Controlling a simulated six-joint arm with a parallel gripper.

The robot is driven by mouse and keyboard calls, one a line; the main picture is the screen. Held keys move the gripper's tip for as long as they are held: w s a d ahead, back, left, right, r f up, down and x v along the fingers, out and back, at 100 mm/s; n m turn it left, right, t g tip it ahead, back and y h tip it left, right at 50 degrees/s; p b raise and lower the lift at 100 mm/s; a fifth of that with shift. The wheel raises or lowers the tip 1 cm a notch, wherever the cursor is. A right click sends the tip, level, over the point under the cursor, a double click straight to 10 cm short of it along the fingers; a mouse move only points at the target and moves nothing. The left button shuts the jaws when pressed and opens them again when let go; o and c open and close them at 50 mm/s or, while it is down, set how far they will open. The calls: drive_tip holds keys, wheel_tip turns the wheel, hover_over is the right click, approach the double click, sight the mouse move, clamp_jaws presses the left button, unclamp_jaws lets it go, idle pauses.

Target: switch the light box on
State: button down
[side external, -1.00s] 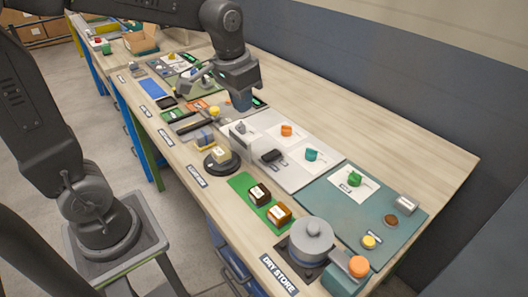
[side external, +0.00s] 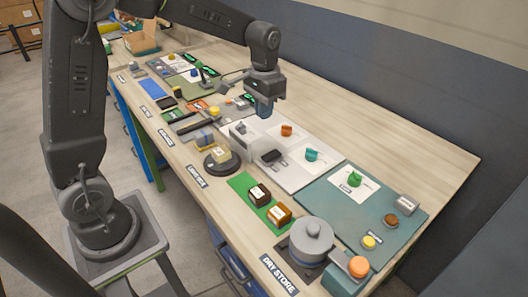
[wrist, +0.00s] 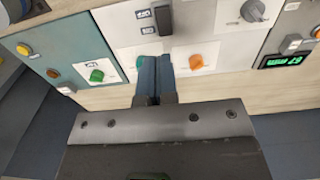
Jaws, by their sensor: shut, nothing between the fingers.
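My gripper (side external: 265,110) is shut and empty, pointing down above the bench beyond the white panel. In the wrist view its blue-grey fingertips (wrist: 155,64) are together, between a teal knob and an orange knob in the picture. I cannot tell which fixture is the light box; no label for it is readable. The pale panel (side external: 285,172) carries a black rocker switch (side external: 271,156), the teal knob (side external: 311,155) and the orange knob (side external: 287,131). The rocker also shows in the wrist view (wrist: 163,19). The finger partly hides the teal knob there.
A teal panel (side external: 335,215) to the right carries a green knob (side external: 355,180), a silver block (side external: 406,205) and brown and yellow buttons. A lidded grey pot (side external: 311,240) stands in front. Bare wood (side external: 380,135) lies along the wall.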

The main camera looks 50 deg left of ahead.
sight(264, 159)
wheel_tip(264, 159, down, 14)
drive_tip(key=shift+r, duration=0.2)
idle(0.4)
drive_tip(key=shift+s+f, duration=0.15)
drive_tip(key=shift+f, duration=0.25)
drive_tip(key=shift+r, duration=0.1)
drive_tip(key=shift+r, duration=0.85)
